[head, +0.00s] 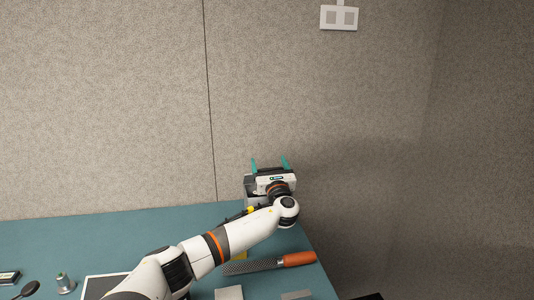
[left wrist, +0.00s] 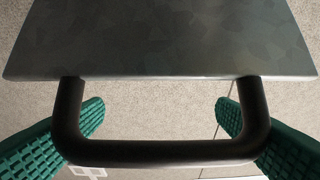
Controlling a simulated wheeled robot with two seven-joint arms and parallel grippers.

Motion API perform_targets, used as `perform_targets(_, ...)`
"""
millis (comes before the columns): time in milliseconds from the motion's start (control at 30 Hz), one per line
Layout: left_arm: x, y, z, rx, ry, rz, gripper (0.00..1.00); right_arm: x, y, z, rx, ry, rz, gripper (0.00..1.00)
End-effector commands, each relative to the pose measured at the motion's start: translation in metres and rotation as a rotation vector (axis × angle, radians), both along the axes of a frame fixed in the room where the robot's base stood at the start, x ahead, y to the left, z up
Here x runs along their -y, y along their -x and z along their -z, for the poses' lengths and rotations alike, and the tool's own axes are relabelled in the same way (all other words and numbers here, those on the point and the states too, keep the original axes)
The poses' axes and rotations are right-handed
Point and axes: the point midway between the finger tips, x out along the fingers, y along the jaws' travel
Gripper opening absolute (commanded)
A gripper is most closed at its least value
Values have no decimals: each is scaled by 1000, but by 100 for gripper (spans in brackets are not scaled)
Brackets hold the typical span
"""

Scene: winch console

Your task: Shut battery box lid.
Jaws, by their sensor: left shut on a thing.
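My left gripper (head: 269,163) is at the back right corner of the table, its teal fingers pointing away from me. In the left wrist view its green ribbed pads stand at both ends of a black U-shaped handle (left wrist: 160,151), and it is shut on this handle. The handle is fixed to the edge of a flat dark grey panel (left wrist: 160,45), which looks like the battery box lid. The box body is mostly hidden behind my gripper and arm in the head view, so I cannot tell the lid's angle. My right gripper is not in view.
A rasp with an orange handle (head: 299,259) lies near the table's right edge. A small metal cylinder (head: 65,284) and a black spoon-like thing (head: 28,289) are at the left. The teal table (head: 110,235) is clear at the back left. A wall switch (head: 339,17) is high up.

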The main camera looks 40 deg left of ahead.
Motion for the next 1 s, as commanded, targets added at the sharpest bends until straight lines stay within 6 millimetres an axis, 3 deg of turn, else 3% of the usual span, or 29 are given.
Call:
perform_targets(200,21,11,17,-1,2,10,37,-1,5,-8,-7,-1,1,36)
perform_targets(233,22,13,20,-1,3,11,29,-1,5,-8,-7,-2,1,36)
perform_targets(267,24,14,23,-1,3,9,0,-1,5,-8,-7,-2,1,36)
perform_targets(300,22,14,21,2,0,7,2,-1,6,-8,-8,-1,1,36)
perform_targets(833,20,14,21,1,-1,3,88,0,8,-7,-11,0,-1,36)
perform_targets(1000,20,14,21,1,-1,2,89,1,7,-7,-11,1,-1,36)
